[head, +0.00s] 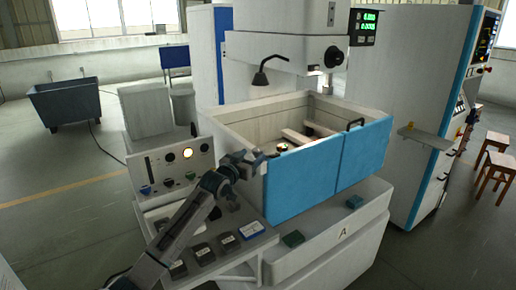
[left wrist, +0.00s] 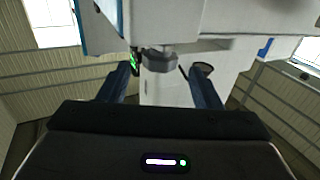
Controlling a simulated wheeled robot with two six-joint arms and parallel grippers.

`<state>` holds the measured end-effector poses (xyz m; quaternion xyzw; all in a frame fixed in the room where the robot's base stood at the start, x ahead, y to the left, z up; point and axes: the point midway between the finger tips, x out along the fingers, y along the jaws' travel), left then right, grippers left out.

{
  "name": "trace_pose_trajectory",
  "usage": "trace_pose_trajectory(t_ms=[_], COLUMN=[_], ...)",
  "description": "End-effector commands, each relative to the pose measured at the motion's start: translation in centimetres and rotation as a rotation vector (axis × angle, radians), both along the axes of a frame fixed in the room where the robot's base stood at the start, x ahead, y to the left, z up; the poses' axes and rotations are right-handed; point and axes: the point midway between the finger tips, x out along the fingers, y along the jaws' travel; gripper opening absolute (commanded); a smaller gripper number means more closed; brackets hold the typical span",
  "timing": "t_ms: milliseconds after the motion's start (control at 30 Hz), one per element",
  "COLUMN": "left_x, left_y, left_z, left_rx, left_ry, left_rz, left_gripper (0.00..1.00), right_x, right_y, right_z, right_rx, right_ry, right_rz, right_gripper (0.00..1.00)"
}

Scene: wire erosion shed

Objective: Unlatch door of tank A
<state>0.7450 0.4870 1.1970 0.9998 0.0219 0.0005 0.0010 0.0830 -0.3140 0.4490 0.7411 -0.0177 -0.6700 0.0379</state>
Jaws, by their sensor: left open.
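Tank A (head: 245,128) is an open-topped white tank on a white base marked "A". Its front is closed by blue door panels (head: 305,182) with a vertical seam between them. A black handle (head: 355,123) stands at the top edge of the right panel. My left gripper (head: 262,157) is at the tank's near left corner, beside the left end of the blue front. In the left wrist view its two fingers (left wrist: 159,82) are apart with nothing held between them. I cannot make out a latch; the gripper may hide it. My right gripper is not in view.
A shelf with several dark boxes (head: 203,254) lies under my left arm. The machine head and lamp (head: 271,68) hang over the tank. Open floor lies at the left.

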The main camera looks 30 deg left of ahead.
Motion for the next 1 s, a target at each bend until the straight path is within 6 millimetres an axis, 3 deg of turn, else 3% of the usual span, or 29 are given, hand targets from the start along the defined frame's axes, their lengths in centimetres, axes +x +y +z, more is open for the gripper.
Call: trace_pose_trajectory(t_ms=[100, 300, 733, 933, 1000], left_x=[2.1, 4.3, 5.0, 5.0, 5.0], left_y=[0.1, 0.2, 0.2, 0.2, 0.2], left_z=[0.3, 0.1, -0.1, -0.1, -0.1], left_rx=[-0.005, -0.002, 0.002, 0.002, 0.002], left_ry=[0.001, 0.001, 0.001, 0.001, 0.001], left_rz=[0.001, 0.001, 0.000, 0.000, 0.000], left_gripper=[0.58, 0.58, 0.58, 0.19, 0.15], right_x=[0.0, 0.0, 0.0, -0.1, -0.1], right_y=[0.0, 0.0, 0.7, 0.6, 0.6], right_z=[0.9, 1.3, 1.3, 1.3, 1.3], right_rx=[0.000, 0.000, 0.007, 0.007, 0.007], right_ry=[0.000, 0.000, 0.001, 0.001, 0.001], right_rz=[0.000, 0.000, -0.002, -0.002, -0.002], right_gripper=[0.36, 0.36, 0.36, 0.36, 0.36])
